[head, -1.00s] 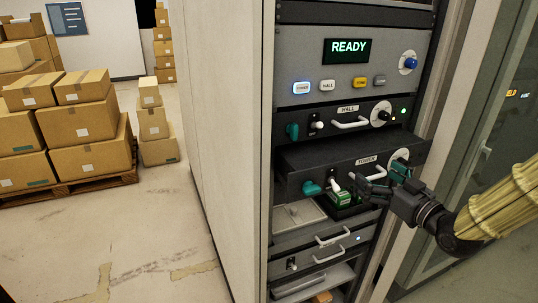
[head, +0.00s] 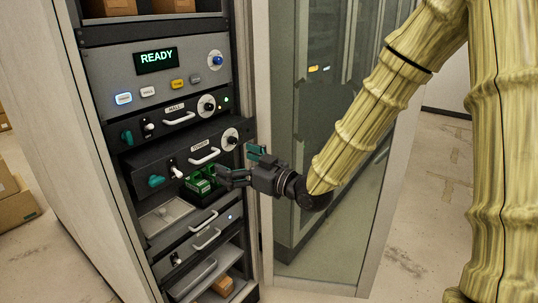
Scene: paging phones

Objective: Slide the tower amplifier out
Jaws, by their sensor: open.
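The tower amplifier (head: 180,154) is a dark unit in the rack, labelled TOWER. It juts forward of the HALL unit above, with a strip of its top showing. Its front has a white handle (head: 204,156), a teal knob (head: 156,181), a white-tipped toggle (head: 176,172) and a round dial (head: 230,138). My gripper (head: 222,179) is open, at the front right of the amplifier, just below and right of the handle. It appears empty and apart from the handle.
The rack's upper panel (head: 155,76) reads READY and has several buttons. The HALL unit (head: 160,122) sits directly above. Lower units with white handles (head: 206,238) are below. A glass-doored cabinet (head: 330,170) stands to the right. Boxes (head: 15,195) show at far left.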

